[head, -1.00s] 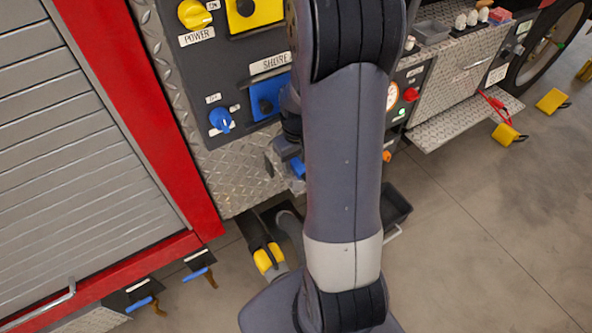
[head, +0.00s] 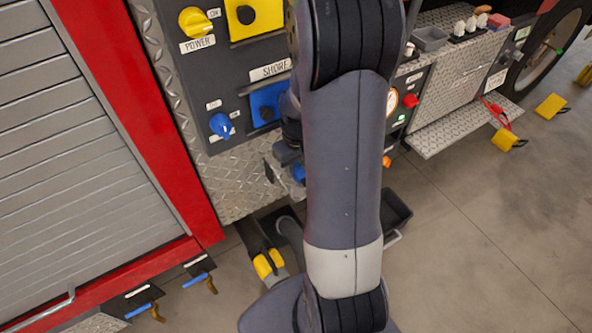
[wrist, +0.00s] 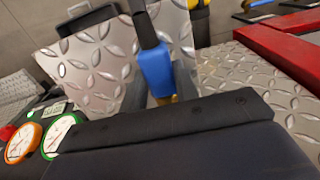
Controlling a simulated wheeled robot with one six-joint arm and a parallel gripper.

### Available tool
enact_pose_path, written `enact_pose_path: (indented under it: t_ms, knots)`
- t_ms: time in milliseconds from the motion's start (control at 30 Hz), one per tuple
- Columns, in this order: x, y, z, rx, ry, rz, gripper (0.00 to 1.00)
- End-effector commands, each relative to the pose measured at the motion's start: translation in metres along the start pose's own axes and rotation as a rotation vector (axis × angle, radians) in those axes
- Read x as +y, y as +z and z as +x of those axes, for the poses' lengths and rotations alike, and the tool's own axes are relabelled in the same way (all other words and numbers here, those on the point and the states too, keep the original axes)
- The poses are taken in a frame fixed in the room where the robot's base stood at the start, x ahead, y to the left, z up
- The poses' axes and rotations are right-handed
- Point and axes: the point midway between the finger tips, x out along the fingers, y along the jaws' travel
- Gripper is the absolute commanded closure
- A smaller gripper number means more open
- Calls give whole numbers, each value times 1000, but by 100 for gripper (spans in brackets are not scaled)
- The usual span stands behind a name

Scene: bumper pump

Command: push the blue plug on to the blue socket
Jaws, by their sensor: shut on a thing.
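The blue socket (head: 264,104) is a blue square plate with a dark centre on the dark panel under the SHORE label in the head view. My arm covers its right edge. My gripper (head: 284,171) is low and right of the socket, largely behind my arm. It is shut on the blue plug (head: 299,173), of which only a small blue part shows there. In the wrist view the blue plug (wrist: 157,72) stands between the fingers (wrist: 158,84), with a dark cable end above and a brass-coloured tip below. The plug is apart from the socket.
A blue knob (head: 220,125) is left of the socket, and a yellow socket (head: 252,16) and yellow knob (head: 195,20) are above. A dark tray (head: 397,213) is low, right of my arm. A tread-plate step (head: 465,122) juts out at right.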

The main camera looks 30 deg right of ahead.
Motion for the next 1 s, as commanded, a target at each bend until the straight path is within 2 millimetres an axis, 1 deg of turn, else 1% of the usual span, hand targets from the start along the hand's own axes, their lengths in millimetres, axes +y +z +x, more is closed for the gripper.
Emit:
enact_pose_path:
  t_ms: [33, 100, 800, 1000]
  knots:
    - [0, 0, -6, 1, 1, 0, 91]
    - [0, 0, -10, 1, 1, 0, 91]
    - [0, -1, -52, 1, 0, 0, 91]
    - [0, 0, -57, 0, 0, 0, 91]
